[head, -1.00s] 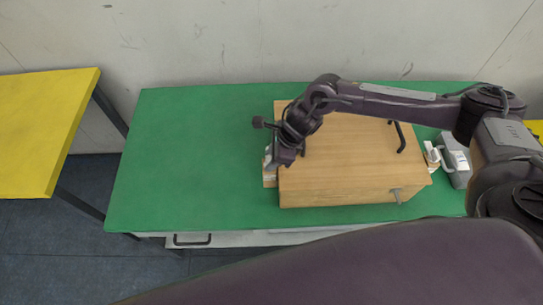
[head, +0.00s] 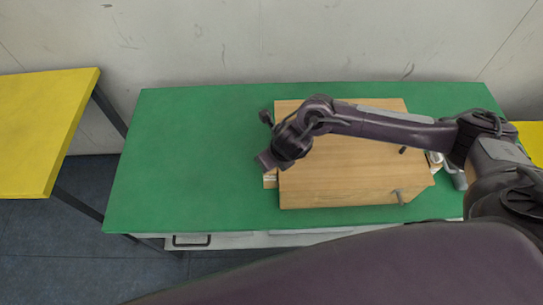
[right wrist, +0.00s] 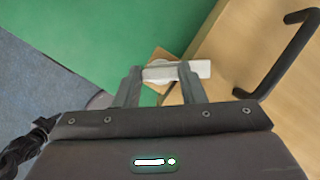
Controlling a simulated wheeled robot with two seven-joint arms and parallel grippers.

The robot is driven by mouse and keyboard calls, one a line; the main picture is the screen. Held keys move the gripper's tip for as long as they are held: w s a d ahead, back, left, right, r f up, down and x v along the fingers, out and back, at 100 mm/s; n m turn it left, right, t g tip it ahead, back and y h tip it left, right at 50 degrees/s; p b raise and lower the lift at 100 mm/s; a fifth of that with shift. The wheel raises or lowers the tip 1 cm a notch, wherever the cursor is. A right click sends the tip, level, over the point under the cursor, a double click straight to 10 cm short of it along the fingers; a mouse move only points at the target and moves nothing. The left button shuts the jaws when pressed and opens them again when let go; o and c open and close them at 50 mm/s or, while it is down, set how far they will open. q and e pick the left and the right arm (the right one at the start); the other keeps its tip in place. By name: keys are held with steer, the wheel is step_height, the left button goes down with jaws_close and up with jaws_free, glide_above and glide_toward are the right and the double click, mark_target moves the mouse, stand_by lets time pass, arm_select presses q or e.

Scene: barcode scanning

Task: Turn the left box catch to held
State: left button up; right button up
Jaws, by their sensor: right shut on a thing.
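The wooden box (head: 340,185) sits on the green table. Its left catch, a pale grey bar (right wrist: 176,71), shows in the right wrist view at the box's left side on a small wooden block (right wrist: 160,56). My right gripper (right wrist: 162,76) is shut on the catch, with a finger on either side of the bar. In the head view my right gripper (head: 267,160) is tilted over the box's left edge and hides the catch there. My left gripper is not in view.
A black handle (right wrist: 285,60) stands on the box, mostly behind my arm in the head view. A grey-white device (head: 447,168) is partly hidden right of the box. The green table (head: 190,150) is clear on the left. A yellow table (head: 40,130) stands further left.

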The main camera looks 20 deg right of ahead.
steer(key=m+p, duration=0.1)
steer(key=m+h+p, duration=0.1)
steer(key=m, duration=0.1)
steer(key=m+p, duration=0.1)
steer(key=shift+w+a+r+h, duration=0.1)
steer(key=shift+a+r+h, duration=0.1)
steer(key=shift+r+h, duration=0.15)
steer(key=shift+f+m+h+p, duration=0.15)
steer(key=shift+m+h+p, duration=0.4)
steer(key=shift+m+p, duration=0.85)
steer(key=shift+m, duration=0.3)
steer(key=o, duration=1)
steer(key=shift+f, duration=0.15)
steer(key=p+v, duration=0.2)
steer(key=v, duration=0.6)
steer(key=shift+f, duration=0.1)
